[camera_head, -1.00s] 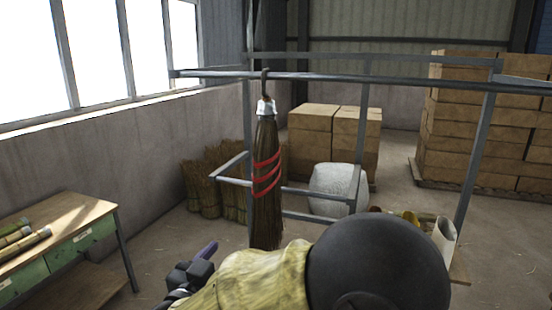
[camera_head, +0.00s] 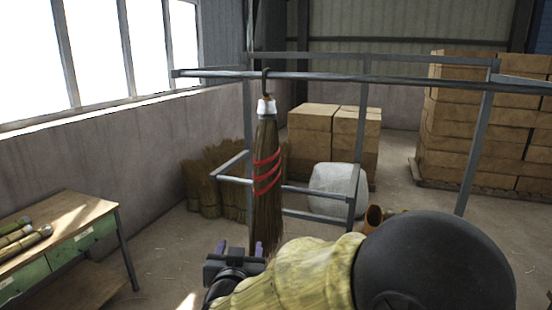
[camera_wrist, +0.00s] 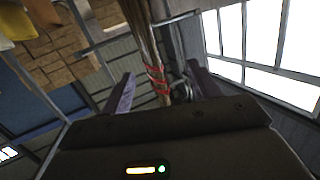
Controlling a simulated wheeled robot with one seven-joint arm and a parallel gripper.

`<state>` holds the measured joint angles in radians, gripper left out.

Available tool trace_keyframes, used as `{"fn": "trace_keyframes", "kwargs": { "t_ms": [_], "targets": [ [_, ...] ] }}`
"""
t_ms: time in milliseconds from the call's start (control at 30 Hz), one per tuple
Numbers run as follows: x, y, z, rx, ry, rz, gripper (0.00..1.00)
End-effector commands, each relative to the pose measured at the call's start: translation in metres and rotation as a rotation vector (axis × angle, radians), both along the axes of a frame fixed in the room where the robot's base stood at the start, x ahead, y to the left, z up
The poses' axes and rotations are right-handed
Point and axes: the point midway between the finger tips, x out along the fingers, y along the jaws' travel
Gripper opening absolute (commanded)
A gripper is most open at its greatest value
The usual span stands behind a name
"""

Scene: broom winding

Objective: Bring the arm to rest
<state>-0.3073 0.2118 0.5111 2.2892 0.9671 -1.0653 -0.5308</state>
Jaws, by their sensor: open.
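The broom (camera_head: 266,215) hangs upright by a hook from the top bar of the metal rack (camera_head: 330,76). Red cord (camera_head: 267,172) is wound around its bristles in several turns. My gripper (camera_head: 240,248) is low in the head view, in front of the broom's lower end, its two purple fingers spread. In the wrist view the broom (camera_wrist: 143,30) with its red cord shows beyond and between the open fingers (camera_wrist: 164,88), with nothing held. I cannot tell the exact gap to the broom. My arm hides the lower right of the rack.
A workbench (camera_head: 85,217) with bamboo pieces (camera_head: 22,240) stands at left. A white sack (camera_head: 335,188), boxes (camera_head: 312,130) and a large brick-like stack (camera_head: 470,130) stand behind the rack. Floor between bench and rack is clear.

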Motion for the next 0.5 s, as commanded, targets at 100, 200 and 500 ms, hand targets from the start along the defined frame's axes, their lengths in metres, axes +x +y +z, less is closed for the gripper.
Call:
{"fn": "trace_keyframes", "kwargs": {
  "t_ms": [100, 200, 500],
  "targets": [
    [0.008, -0.019, -0.021, -0.002, 0.098, 0.078, 0.61],
    [0.007, -0.036, -0.042, -0.007, 0.205, 0.133, 0.61],
    [-0.035, -0.115, -0.115, -0.041, 0.621, 0.188, 0.61]
  ]
}}
